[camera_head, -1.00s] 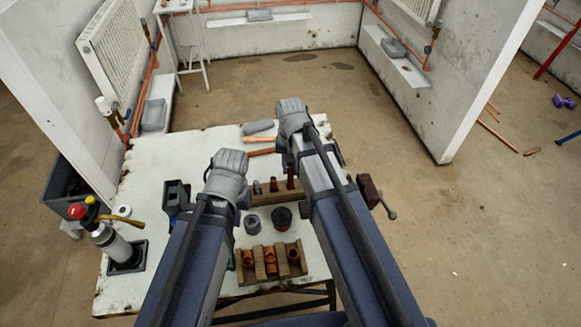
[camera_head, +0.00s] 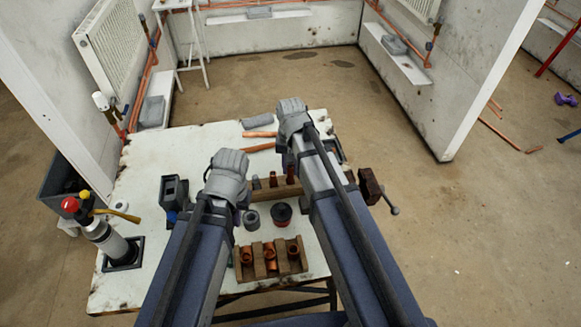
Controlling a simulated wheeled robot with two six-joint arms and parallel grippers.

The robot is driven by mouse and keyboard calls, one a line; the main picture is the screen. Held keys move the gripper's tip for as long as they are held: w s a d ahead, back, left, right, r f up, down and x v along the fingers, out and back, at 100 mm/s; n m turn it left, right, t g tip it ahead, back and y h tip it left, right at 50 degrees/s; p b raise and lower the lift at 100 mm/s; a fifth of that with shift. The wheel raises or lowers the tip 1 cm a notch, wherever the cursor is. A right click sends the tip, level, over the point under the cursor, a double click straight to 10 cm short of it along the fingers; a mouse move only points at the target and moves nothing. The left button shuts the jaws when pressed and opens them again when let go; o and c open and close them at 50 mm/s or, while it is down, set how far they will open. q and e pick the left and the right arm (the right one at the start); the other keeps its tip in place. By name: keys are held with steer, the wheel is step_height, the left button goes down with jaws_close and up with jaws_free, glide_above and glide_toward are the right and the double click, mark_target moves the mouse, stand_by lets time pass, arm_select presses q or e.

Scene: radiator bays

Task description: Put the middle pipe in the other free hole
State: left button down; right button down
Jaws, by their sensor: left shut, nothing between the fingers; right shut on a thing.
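My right gripper (camera_head: 286,148) is over the far right part of the white table and is shut. A tall copper pipe (camera_head: 290,173) stands upright just below it, beside my arm; it appears to be in the grip, but the contact is hidden. A wooden block (camera_head: 262,195) below it carries two shorter dark pieces, one left (camera_head: 256,184) and one in the middle (camera_head: 273,180). Its holes are hard to see. My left gripper (camera_head: 239,196) is left of this block, shut and empty, with its fingertips mostly hidden.
A nearer wooden rack (camera_head: 272,271) holds copper fittings. Two small pots, one grey (camera_head: 251,219) and one dark (camera_head: 281,214), stand between. Copper lengths (camera_head: 260,134) lie at the back. A gas torch (camera_head: 109,243) stands left; a vice (camera_head: 371,187) is at right.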

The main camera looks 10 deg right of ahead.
steer(key=c, duration=0.6)
jaws_free()
step_height(320, 180, up, 7)
steer(key=p, duration=0.7)
stand_by(0.3)
steer(key=s+a+n, duration=0.2)
steer(key=s, duration=0.3)
steer(key=s+a+n, duration=0.1)
steer(key=s+n, duration=0.1)
steer(key=s, duration=0.3)
steer(key=s+a+n+h, duration=0.1)
steer(key=s+a+n, duration=0.1)
steer(key=s, duration=0.3)
steer(key=shift+a+n, duration=0.3)
steer(key=shift+n, duration=0.3)
